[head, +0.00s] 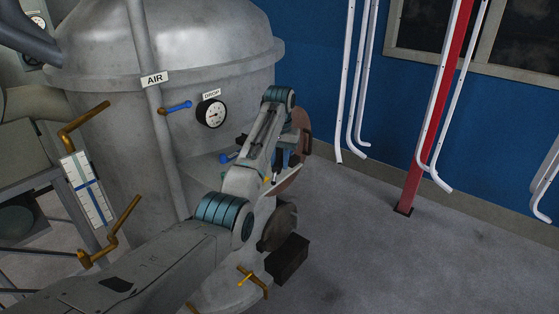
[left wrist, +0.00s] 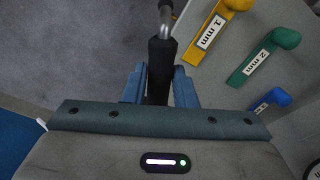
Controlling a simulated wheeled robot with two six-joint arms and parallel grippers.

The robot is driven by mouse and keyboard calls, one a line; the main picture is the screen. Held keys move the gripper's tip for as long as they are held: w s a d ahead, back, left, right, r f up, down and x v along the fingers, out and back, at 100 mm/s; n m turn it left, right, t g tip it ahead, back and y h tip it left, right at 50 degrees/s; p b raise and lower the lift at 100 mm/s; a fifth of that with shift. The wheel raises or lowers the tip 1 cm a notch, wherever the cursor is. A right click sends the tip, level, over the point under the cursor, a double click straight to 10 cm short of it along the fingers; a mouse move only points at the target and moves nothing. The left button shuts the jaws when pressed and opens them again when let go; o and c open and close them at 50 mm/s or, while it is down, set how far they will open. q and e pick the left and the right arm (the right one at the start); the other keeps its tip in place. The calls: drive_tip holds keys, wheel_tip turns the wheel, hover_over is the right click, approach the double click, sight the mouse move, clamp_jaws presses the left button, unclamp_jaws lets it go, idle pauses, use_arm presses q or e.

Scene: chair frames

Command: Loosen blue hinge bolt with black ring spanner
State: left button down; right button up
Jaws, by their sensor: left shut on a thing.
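My left gripper (head: 283,160) is at the end of the arm in front of the grey tank, partly hidden by its own wrist. In the left wrist view its blue fingers (left wrist: 160,80) are shut on the black grip of the spanner (left wrist: 160,58). A grey metal shaft runs on from the grip to the top edge; its ring end is not clearly seen. Beside it, to the right, are a yellow handle marked 1 mm, a green one marked 2 mm and a blue-knobbed piece (left wrist: 277,97). A small blue part (head: 228,157) shows on the tank; I cannot tell which blue piece is the hinge bolt.
The grey tank (head: 100,150) carries a dial gauge (head: 211,114) and a blue lever (head: 180,106). A brown round plate (head: 292,178) is behind my gripper. White hanging pipes (head: 352,80) and a red post (head: 431,120) stand right. The floor at right is clear.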

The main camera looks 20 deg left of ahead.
use_arm(q)
drive_tip(key=shift+r, duration=0.2)
drive_tip(key=shift+r, duration=0.55)
drive_tip(key=shift+a+r, duration=0.15)
drive_tip(key=shift+r, duration=0.45)
wheel_tip(320, 180, up, 2)
drive_tip(key=shift+r, duration=0.25)
drive_tip(key=shift+s+r, duration=0.15)
drive_tip(key=shift+r, duration=0.4)
